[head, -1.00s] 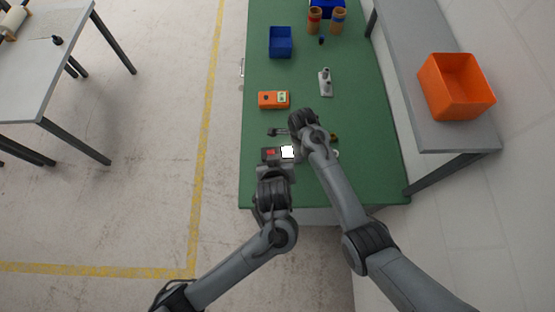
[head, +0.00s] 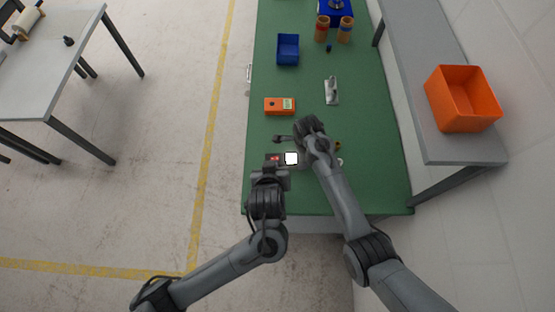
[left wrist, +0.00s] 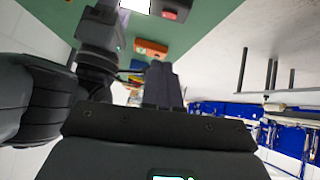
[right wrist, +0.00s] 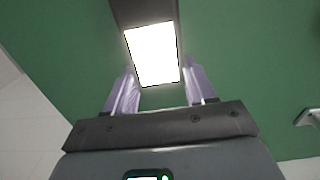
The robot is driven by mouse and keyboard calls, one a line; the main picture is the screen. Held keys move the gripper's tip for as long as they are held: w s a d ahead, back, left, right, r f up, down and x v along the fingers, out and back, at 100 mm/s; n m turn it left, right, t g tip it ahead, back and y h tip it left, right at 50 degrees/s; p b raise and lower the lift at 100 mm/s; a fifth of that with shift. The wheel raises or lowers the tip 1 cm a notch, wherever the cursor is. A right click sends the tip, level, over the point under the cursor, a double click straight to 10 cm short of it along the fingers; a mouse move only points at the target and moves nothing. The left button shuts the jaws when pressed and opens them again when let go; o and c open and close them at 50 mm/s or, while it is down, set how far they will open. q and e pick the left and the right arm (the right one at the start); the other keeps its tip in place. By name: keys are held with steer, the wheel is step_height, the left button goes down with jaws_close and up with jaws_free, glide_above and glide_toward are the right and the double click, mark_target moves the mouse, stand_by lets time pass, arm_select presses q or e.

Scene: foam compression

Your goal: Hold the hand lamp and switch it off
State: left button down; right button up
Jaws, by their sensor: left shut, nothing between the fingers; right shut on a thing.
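The hand lamp is a dark, flat, bar-shaped body with a bright white lit panel (head: 291,158) and a red patch (head: 274,158) at its left end. My right gripper (right wrist: 157,80) is shut on the lamp, with a finger on either side of the glowing panel. My left gripper (left wrist: 162,72) is shut and empty. In the head view it is just in front of the lamp's red end. In the left wrist view the red patch (left wrist: 172,12) and part of the lit panel (left wrist: 135,4) show at the top edge, apart from the fingertips. The right fingertips are largely hidden in the head view.
On the green bench (head: 375,185), an orange meter (head: 279,106), a blue bin (head: 288,49), a grey metal tool (head: 331,90) and a small dark tool (head: 283,139) lie beyond the lamp. An orange crate (head: 462,97) stands on the grey side table.

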arm_select(q)
steer(key=shift+w+f, duration=0.1)
steer(key=shift+f, duration=0.05)
steer(key=x, duration=0.9)
steer(key=shift+w+d+f, duration=0.1)
steer(key=shift+w+f, duration=0.05)
steer(key=shift+f, duration=0.05)
step_height(320, 180, down, 3)
steer(key=shift+d, duration=0.15)
steer(key=shift+d+f, duration=0.1)
steer(key=shift+f, duration=0.45)
